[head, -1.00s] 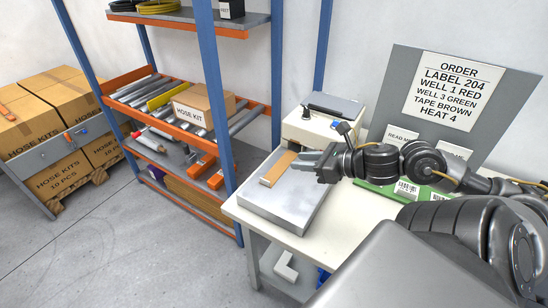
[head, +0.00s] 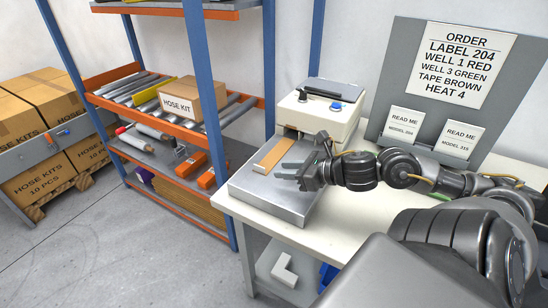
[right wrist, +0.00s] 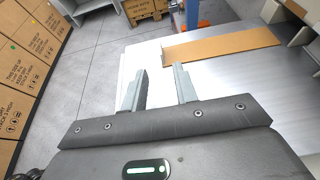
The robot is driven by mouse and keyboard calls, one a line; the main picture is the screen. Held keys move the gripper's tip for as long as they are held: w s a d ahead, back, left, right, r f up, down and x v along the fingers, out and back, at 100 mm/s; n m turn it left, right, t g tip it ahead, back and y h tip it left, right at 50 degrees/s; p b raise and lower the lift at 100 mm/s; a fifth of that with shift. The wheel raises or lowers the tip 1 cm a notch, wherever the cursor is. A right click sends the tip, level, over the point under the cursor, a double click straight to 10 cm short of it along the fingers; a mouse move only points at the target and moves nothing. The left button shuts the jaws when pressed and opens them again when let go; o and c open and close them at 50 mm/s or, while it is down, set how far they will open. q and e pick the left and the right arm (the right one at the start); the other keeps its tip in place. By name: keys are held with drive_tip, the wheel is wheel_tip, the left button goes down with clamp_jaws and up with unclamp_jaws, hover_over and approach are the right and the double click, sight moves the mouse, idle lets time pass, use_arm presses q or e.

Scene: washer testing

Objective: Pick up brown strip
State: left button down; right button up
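The brown strip (head: 273,156) lies flat on the grey metal plate (head: 258,200) at the left side of the white table. In the right wrist view the strip (right wrist: 225,44) lies beyond the fingertips, up and to the right. My right gripper (head: 283,170) is near the strip's right side in the head view, above the plate. Its fingers are apart with nothing between them, as the right wrist view (right wrist: 161,78) also shows. The strip is clear of the fingers there. My left gripper is not in view.
A white machine (head: 318,108) stands behind the plate. Order and README signs (head: 466,65) stand on a grey board at the back right. A blue-and-orange shelf (head: 195,75) with a hose kit box is left of the table (head: 300,240). Cardboard boxes (head: 40,110) stand far left.

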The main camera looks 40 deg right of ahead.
sight(266, 175)
drive_tip(key=shift+w+a+f, duration=0.2)
drive_tip(key=shift+w+f, duration=0.05)
drive_tip(key=shift+w, duration=0.3)
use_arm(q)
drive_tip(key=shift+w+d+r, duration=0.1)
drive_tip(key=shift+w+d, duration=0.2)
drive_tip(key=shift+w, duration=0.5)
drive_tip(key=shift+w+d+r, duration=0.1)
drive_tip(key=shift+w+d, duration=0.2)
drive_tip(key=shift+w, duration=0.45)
use_arm(e)
drive_tip(key=shift+w+a+f, duration=0.1)
drive_tip(key=shift+w+f, duration=0.1)
drive_tip(key=shift+w, duration=0.3)
drive_tip(key=shift+w, duration=0.1)
drive_tip(key=shift+x, duration=1.2)
drive_tip(key=shift+w+a+f, duration=0.1)
drive_tip(key=shift+w, duration=0.65)
drive_tip(key=shift+w+a+f, duration=0.2)
drive_tip(key=shift+w+f, duration=0.1)
drive_tip(key=shift+w, duration=0.15)
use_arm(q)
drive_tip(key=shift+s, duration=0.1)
use_arm(e)
clamp_jaws()
